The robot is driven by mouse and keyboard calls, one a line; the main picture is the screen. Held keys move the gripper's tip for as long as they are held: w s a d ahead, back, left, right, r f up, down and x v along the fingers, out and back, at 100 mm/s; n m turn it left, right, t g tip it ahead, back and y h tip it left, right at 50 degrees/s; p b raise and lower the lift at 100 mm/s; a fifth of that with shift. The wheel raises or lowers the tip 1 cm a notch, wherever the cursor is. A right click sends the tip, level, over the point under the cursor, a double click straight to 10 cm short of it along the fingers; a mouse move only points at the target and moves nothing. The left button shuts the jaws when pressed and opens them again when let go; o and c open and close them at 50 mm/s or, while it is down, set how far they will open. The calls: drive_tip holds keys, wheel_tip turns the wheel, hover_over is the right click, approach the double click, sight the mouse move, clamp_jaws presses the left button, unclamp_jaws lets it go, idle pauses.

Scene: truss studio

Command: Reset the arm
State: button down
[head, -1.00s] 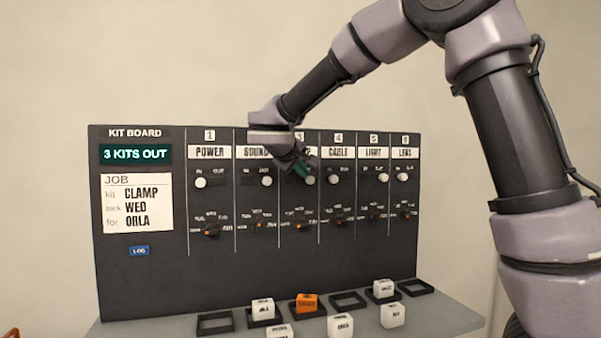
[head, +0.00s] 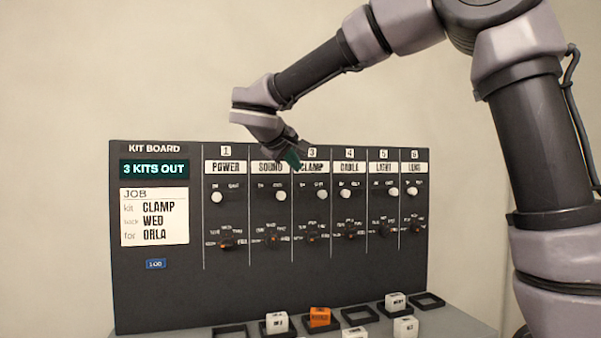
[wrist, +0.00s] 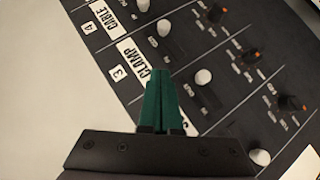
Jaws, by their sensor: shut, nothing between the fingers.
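My gripper (head: 291,158) is shut and empty, its green fingertips in front of the board's top part, between the SOUND and CLAMP labels in the head view. In the wrist view the green fingers (wrist: 161,100) lie together, pointing toward the board beside the CLAMP label (wrist: 134,62). No contact with a knob shows. The dark kit board (head: 270,285) stands upright; its screen (head: 155,169) reads 3 KITS OUT. The job card (head: 154,217) reads CLAMP, WED, ORLA. The CLAMP column's white knob (head: 320,196) is at the right of its slot.
A grey ledge (head: 455,326) below the board holds black trays. An orange cube (head: 320,316) and several white cubes, one at the left (head: 277,322), stand there. Several dark dials line the board's lower rows. Free space lies above the board.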

drive_tip(key=shift+v, duration=0.85)
drive_tip(key=s+d+f+m+g+y, duration=0.1)
drive_tip(key=s+d+f+m+g, duration=0.15)
drive_tip(key=d, duration=0.65)
drive_tip(key=s+d+f+m+g, duration=0.1)
drive_tip(key=s+d+f+g, duration=0.2)
drive_tip(key=d, duration=0.6)
drive_tip(key=s+d+f+m+y, duration=0.3)
drive_tip(key=s+m, duration=0.1)
drive_tip(key=s, duration=0.4)
drive_tip(key=s+d+f+m+y, duration=0.2)
drive_tip(key=s+d+f+m, duration=0.1)
drive_tip(key=s, duration=0.4)
drive_tip(key=shift+s+d+f+m+t+y, duration=0.25)
drive_tip(key=shift+s+d+m+t+y, duration=0.2)
drive_tip(key=shift+d+m, duration=0.2)
